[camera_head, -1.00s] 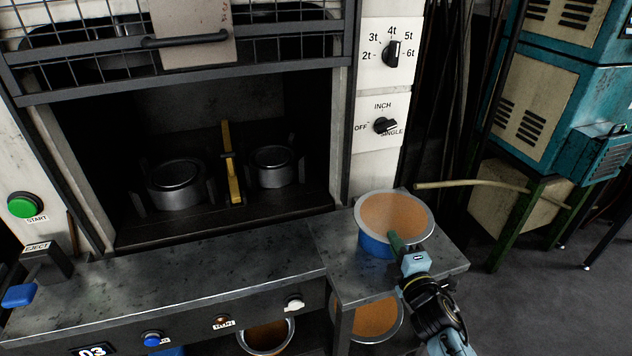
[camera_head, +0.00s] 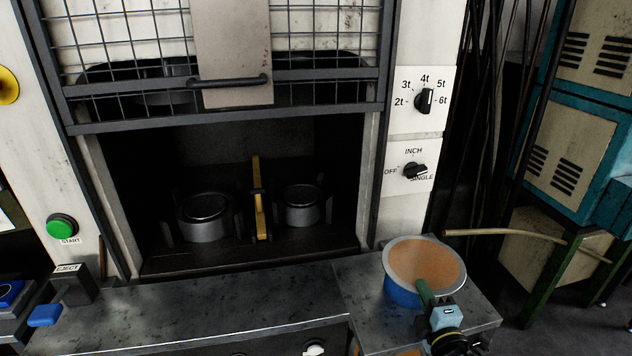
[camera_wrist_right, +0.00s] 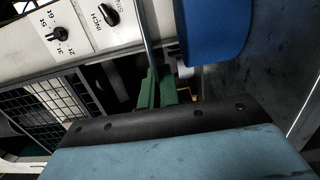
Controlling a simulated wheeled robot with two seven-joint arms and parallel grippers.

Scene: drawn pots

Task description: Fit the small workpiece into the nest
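The workpiece (camera_head: 439,257), a round pan with a copper-coloured inside, a pale rim and a blue outside, stands upright on the metal side shelf. My right gripper (camera_head: 423,290) is at its near rim, one green finger reaching over the inside. In the right wrist view, the green fingers (camera_wrist_right: 157,92) are close together on the thin rim, next to the blue wall. Two round metal nests stand inside the dark press opening: a larger left one (camera_head: 205,219) and a smaller right one (camera_head: 303,207). Both look empty. My left gripper is out of view.
A yellow upright bar (camera_head: 259,198) stands between the nests. The raised mesh guard (camera_head: 315,55) hangs above the opening. The grey bench (camera_head: 220,310) before the opening is clear. A pale rod (camera_head: 525,238) reaches out behind the side shelf (camera_head: 367,305).

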